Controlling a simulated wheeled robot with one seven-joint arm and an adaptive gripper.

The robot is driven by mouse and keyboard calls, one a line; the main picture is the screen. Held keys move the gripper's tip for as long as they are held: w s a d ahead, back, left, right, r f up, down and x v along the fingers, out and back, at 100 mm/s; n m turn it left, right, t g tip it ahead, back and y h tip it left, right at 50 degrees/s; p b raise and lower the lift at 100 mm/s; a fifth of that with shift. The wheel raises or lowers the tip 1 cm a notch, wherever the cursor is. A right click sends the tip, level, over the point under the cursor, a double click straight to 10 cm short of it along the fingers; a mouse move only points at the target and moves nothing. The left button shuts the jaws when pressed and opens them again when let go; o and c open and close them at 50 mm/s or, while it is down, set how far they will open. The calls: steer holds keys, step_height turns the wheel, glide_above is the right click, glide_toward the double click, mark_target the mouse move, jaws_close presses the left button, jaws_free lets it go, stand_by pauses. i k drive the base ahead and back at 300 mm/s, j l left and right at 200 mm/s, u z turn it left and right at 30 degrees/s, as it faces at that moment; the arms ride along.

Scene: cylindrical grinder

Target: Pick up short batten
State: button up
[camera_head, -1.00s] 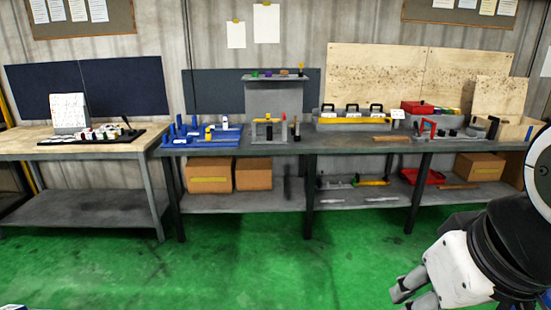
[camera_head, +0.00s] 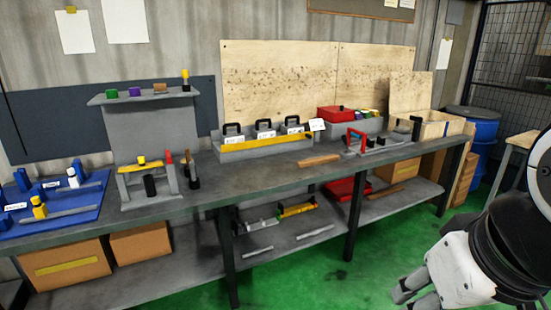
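A light brown wooden batten (camera_head: 319,161) lies on the grey bench top, right of centre, in front of the long grey tool tray. A second wooden strip (camera_head: 383,192) lies on the lower shelf, to the right; I cannot tell from the view which one is the short batten. My gripper (camera_head: 411,294) is at the lower right, well in front of the bench and apart from both pieces. Its fingers point down to the left and nothing shows in them. Their tips are small and partly cut off by the frame edge.
The long bench (camera_head: 290,170) runs across the view. On it are a blue fixture board (camera_head: 60,222), a grey stand (camera_head: 148,150), a grey tray (camera_head: 260,150) and a red box (camera_head: 340,114). Cardboard boxes (camera_head: 65,264) sit below. Green floor lies clear before the bench.

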mark_target(309, 163)
steer(key=i+j+z, duration=0.3)
steer(key=i+j, duration=0.15)
steer(key=j, duration=0.15)
steer(key=i+j+z, duration=0.15)
steer(key=j, duration=0.2)
steer(key=i+j+z, duration=0.3)
steer(key=j, duration=0.45)
steer(key=i+j, duration=0.1)
steer(key=j, duration=0.15)
steer(key=i+j, duration=0.1)
steer(key=j, duration=0.2)
steer(key=i+z, duration=0.1)
steer(key=i, duration=0.5)
steer(key=i+j+z, duration=0.15)
steer(key=i, duration=0.5)
steer(key=i+j+z, duration=0.1)
steer(key=i, duration=0.5)
steer(key=j, duration=0.1)
